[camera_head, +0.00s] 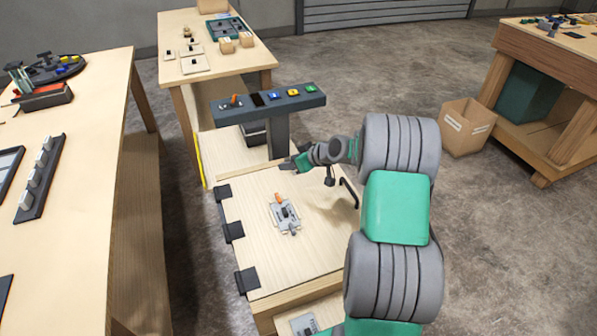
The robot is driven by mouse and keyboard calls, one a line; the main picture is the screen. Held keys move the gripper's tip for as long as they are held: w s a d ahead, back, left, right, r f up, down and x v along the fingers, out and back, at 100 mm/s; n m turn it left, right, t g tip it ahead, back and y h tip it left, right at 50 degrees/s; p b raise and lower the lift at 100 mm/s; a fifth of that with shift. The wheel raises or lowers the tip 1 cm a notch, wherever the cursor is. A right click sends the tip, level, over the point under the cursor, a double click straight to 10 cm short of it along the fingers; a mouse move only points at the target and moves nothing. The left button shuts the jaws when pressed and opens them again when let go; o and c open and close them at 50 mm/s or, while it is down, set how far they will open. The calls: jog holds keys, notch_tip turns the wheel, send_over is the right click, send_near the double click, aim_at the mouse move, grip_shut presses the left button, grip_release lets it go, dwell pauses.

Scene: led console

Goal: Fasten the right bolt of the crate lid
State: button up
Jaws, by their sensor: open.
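The crate lid (290,255) is a pale wooden board, lying flat, with dark hinge-like brackets along its left edge. A grey metal bolt fitting (285,213) with an orange knob sits near its middle. A second grey fitting (303,323) shows at the bottom edge, partly cut off by the frame and close to my arm. I cannot tell which of them is the right bolt, or whether either is fastened. My gripper (288,164) is open, with no object seen in it. It is over the lid's far part, beyond the orange-knobbed fitting and apart from it.
A dark console (268,103) with coloured buttons stands on a post behind the lid. A black bar handle (348,192) is at the lid's right side. A workbench (85,150) runs along the left. A cardboard box (466,127) stands on the floor at right.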

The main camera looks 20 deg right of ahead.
jog(key=d+f+t, duration=0.1)
jog(key=d+f, duration=0.2)
jog(key=w+d+f+t, duration=0.1)
jog(key=d+f, duration=0.1)
jog(key=f, duration=0.1)
jog(key=w+d+f+t, duration=0.1)
jog(key=d+f, duration=0.2)
jog(key=shift+w+d+f+m+t+b, duration=0.15)
jog(key=shift+w+d+m+t+b, duration=0.1)
jog(key=shift+d+m+t+b, duration=0.1)
jog(key=x, duration=0.7)
jog(key=shift+w+a+f+p, duration=0.1)
jog(key=shift+w+a+p, duration=0.1)
jog(key=shift+a+p, duration=0.2)
grip_shut()
